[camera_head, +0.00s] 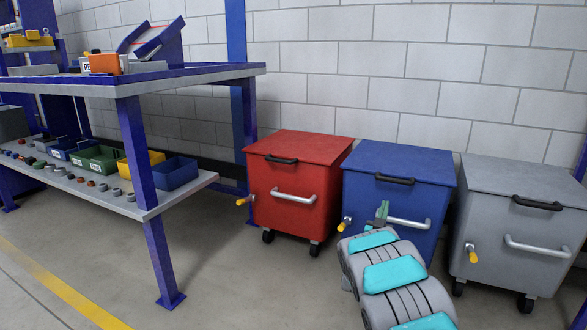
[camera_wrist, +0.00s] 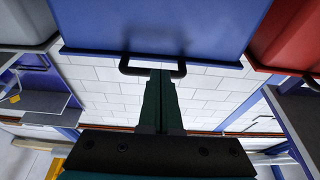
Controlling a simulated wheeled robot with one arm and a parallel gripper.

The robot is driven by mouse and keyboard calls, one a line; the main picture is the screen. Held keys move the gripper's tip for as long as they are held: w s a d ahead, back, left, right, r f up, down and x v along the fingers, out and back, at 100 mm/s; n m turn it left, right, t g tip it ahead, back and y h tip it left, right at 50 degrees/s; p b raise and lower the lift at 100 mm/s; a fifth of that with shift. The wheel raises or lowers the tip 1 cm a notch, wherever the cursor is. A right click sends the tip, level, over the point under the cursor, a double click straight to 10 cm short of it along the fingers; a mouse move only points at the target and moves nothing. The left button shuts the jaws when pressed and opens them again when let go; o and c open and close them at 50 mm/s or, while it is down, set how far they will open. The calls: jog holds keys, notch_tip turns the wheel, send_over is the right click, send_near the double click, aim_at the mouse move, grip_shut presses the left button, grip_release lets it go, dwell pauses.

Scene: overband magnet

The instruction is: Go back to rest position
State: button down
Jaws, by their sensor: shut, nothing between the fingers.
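My gripper (camera_head: 382,208) is shut and empty, its dark green fingers pointing up in front of the blue bin (camera_head: 430,205). In the head view its tips stand below the black lid handle (camera_head: 394,180) and beside the silver bar handle. In the wrist view the closed fingers (camera_wrist: 161,75) overlap the same black handle (camera_wrist: 134,70); whether they touch it I cannot tell. The blue bin's lid is down. My grey and turquoise arm hides the bin's lower front.
A red bin (camera_head: 300,160) stands left and a grey bin (camera_head: 515,190) right, both lidded, with yellow-tipped levers. A workbench (camera_head: 190,76) with a lower shelf (camera_head: 150,205) of small boxes and parts stands further left. The floor (camera_head: 220,275) between bench and bins is clear.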

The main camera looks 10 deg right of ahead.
jog(key=s+a+n+g+y, duration=0.1)
jog(key=s+a+g+y, duration=0.25)
jog(key=s+a, duration=0.4)
jog(key=s+a+f+n+g+y, duration=0.1)
jog(key=s+a+g+y, duration=0.3)
jog(key=s, duration=0.7)
jog(key=s+a+n+g+y, duration=0.1)
jog(key=s+a+g+y, duration=0.1)
jog(key=s+a+g, duration=0.6)
jog(key=s+a+n+g+y, duration=0.1)
jog(key=s+a+n+g, duration=0.15)
jog(key=s, duration=1.55)
jog(key=s+a+n+g+y, duration=0.1)
jog(key=s+a+g, duration=0.15)
jog(key=s, duration=1.55)
notch_tip(320, 180, up, 15)
jog(key=p, duration=1.5)
jog(key=shift+s+a+f, duration=0.15)
jog(key=shift+s+a, duration=0.05)
jog(key=shift+s, duration=0.1)
